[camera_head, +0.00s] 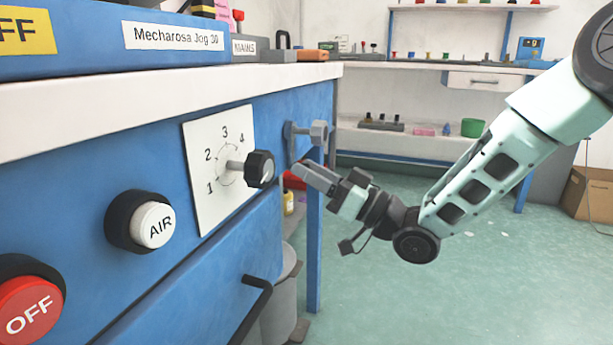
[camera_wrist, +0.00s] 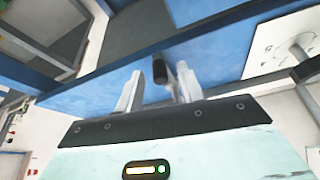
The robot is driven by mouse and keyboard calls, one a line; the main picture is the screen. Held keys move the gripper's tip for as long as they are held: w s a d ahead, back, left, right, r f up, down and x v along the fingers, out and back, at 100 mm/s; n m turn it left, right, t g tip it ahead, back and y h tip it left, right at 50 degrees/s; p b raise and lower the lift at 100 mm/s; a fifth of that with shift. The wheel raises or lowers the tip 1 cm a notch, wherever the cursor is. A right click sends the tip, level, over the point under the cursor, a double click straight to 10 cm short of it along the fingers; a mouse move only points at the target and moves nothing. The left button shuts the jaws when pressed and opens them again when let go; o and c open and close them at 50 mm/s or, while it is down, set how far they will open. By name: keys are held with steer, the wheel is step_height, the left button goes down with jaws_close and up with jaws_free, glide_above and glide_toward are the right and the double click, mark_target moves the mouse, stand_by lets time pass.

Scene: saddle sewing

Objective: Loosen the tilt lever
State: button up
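A grey fitting with a rounded knob end (camera_head: 319,132) sticks out from the blue panel past the numbered dial; it looks like the tilt lever, though no label shows. My gripper (camera_head: 304,173) is just below it in the head view, pointing toward the panel. In the wrist view, the two fingers of my gripper (camera_wrist: 158,90) stand apart. A dark rod end (camera_wrist: 160,69) shows between them, nearer the right finger. I cannot tell whether the rod is touched or whether it belongs to the same fitting.
A black dial knob (camera_head: 260,169) on a white plate numbered 1 to 4 sits left of my gripper. An AIR button (camera_head: 153,225), a red OFF button (camera_head: 30,307) and a black drawer handle (camera_head: 252,309) are nearer. Open floor lies to the right.

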steer(key=shift+w+a+r, duration=0.2)
steer(key=shift+a+r, duration=0.05)
steer(key=shift+a, duration=0.3)
jaws_close()
